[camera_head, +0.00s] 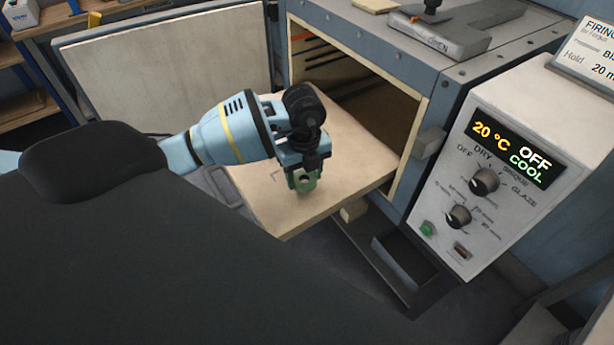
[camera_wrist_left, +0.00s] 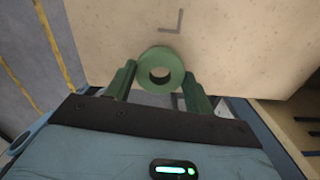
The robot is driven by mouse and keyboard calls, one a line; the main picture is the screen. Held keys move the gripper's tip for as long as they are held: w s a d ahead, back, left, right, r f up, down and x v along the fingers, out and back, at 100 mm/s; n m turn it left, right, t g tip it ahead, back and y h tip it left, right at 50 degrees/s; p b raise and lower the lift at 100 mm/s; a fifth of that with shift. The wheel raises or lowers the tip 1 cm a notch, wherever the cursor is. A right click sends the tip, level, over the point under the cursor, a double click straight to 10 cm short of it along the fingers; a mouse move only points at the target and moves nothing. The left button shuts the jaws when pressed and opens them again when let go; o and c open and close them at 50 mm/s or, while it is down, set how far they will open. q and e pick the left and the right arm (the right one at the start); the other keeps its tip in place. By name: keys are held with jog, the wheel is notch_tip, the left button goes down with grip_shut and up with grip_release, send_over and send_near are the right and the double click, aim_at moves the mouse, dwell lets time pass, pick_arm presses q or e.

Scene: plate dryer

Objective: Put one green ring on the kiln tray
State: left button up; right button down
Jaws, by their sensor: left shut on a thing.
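A green ring (camera_wrist_left: 161,70) sits between the two green fingers of my left gripper (camera_wrist_left: 158,88) in the left wrist view. The gripper is shut on it. In the head view my left gripper (camera_head: 304,183) points down over the beige kiln tray (camera_head: 345,150), which sticks out of the open kiln. The ring is hard to tell from the green fingers there. The tray (camera_wrist_left: 235,40) also fills the upper part of the left wrist view, with a dark corner mark beyond the ring. I cannot tell whether the ring touches the tray. My right gripper is not in view.
The kiln door (camera_head: 165,70) stands open at the back left. A control panel (camera_head: 490,180) reading 20 °C and OFF is at the right. The kiln opening (camera_head: 365,85) lies behind the tray. The tray surface around the gripper is clear.

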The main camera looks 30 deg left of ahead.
aim_at(306, 178)
pick_arm(q)
jog(key=shift+w+a+f, duration=0.1)
jog(key=shift+w+a, duration=0.25)
jog(key=shift+w, duration=0.45)
jog(key=shift+w+f, duration=0.15)
jog(key=shift+f, duration=1.6)
jog(key=shift+f, duration=0.15)
jog(key=o, duration=1)
jog(key=shift+c, duration=0.2)
notch_tip(306, 178, up, 12)
jog(key=shift+r+p, duration=0.15)
jog(key=shift+p, duration=0.2)
